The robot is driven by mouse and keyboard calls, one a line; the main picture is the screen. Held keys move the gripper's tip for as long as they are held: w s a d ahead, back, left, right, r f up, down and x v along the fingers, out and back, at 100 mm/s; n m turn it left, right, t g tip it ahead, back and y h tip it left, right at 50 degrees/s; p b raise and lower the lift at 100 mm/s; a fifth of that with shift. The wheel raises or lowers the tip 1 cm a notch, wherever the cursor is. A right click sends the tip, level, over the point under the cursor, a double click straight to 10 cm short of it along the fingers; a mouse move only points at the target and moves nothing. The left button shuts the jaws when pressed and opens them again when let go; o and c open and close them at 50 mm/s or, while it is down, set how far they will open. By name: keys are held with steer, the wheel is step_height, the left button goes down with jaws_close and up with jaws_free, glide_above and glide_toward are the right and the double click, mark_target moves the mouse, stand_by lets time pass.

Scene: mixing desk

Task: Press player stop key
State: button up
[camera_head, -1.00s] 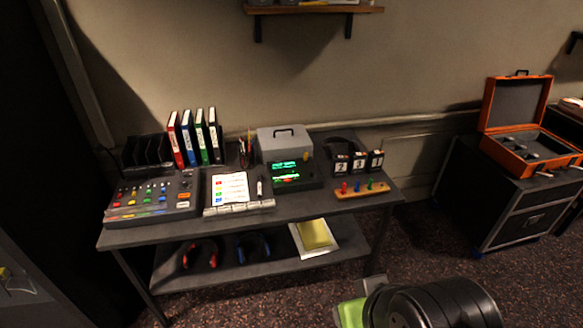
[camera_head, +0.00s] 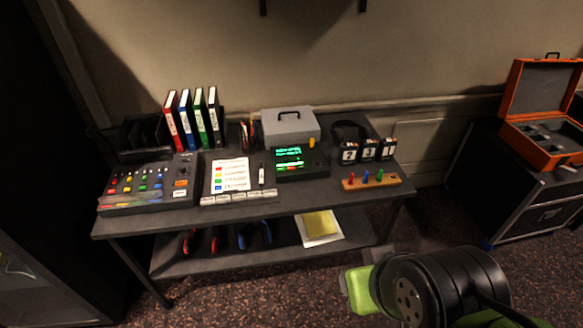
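On the desk (camera_head: 108,222) stands a black player-like unit (camera_head: 315,163) with green lit displays, small colored lights and a yellow knob. A row of pale keys (camera_head: 238,197) lies along the desk front, below a sheet with colored marks (camera_head: 230,175). The lettering on these keys is too small to read, so I cannot tell which is the stop key. A mixing console (camera_head: 150,187) with colored buttons is at the left. My arm shows at the lower right, in front of the desk and apart from it. My gripper's fingers cannot be seen.
A wooden strip with colored pegs (camera_head: 371,181) and number blocks (camera_head: 368,150) are at the desk's right. Binders (camera_head: 193,120) and a grey box (camera_head: 290,125) stand behind. Headphones and yellow paper (camera_head: 320,224) lie on the lower shelf. An orange case (camera_head: 541,90) is far right.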

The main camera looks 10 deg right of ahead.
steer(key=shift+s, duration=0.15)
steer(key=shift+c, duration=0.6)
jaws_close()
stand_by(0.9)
